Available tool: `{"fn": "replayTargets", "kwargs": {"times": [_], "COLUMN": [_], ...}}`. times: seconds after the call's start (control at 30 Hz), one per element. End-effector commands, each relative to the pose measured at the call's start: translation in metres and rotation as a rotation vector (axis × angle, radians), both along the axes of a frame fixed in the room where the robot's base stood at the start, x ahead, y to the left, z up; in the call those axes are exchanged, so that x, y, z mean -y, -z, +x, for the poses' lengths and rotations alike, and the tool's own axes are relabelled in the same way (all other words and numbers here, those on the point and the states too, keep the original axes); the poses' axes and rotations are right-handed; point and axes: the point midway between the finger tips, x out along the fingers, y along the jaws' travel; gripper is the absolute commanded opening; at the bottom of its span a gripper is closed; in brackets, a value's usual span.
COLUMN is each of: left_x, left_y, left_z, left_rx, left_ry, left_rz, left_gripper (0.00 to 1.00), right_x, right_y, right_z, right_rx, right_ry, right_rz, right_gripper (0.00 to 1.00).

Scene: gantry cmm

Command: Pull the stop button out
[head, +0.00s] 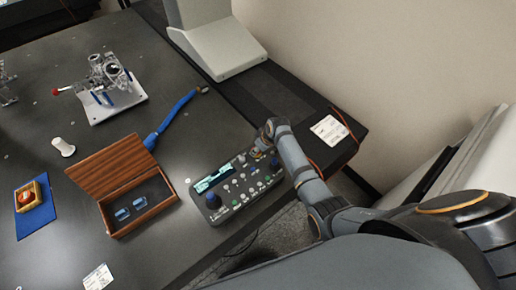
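A dark control panel (235,190) with a lit screen, a blue knob and several small buttons lies near the table's right front edge. My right arm reaches in from the right, and my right gripper (264,140) is at the panel's far right corner. A small yellowish part (256,154) shows just beneath the gripper; I cannot tell whether it belongs to the stop button. No red stop button shows clearly on the panel, and the gripper covers that corner. The fingers are too small and hidden to tell whether they are open or shut. My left gripper is not in view.
An open wooden box (122,180) with small glassy blocks stands left of the panel.

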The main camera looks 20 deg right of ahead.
Motion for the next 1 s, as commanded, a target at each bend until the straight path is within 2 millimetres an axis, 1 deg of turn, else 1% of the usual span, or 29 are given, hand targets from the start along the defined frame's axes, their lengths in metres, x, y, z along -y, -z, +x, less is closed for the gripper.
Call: {"fn": "replayTargets", "kwargs": {"times": [0.03,0.1,0.37,0.4,0.53,0.87,0.97,1.0], "left_x": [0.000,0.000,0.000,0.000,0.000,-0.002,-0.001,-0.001], "left_y": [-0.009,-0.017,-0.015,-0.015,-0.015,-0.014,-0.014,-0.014], "left_z": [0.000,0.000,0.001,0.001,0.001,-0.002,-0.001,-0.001], "left_rx": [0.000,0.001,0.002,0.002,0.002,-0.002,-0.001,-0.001], "left_ry": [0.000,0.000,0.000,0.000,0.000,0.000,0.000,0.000], "left_rz": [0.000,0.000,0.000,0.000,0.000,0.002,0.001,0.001], "left_gripper": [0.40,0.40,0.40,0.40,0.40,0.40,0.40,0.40], "right_x": [0.000,0.000,0.000,0.000,0.000,0.001,0.003,0.004], "right_y": [-0.008,-0.013,-0.011,-0.011,-0.011,-0.011,-0.020,-0.026], "right_z": [0.000,0.000,0.002,0.002,0.001,0.000,-0.003,-0.005], "right_rx": [-0.002,-0.002,0.003,0.004,0.002,0.000,0.002,0.002], "right_ry": [0.000,0.000,-0.001,0.000,0.000,0.000,0.000,0.000], "right_rz": [0.000,0.000,0.000,0.000,0.000,0.000,0.000,0.000], "right_gripper": [0.00,0.00,0.00,0.43,0.61,0.61,0.61,0.61]}}
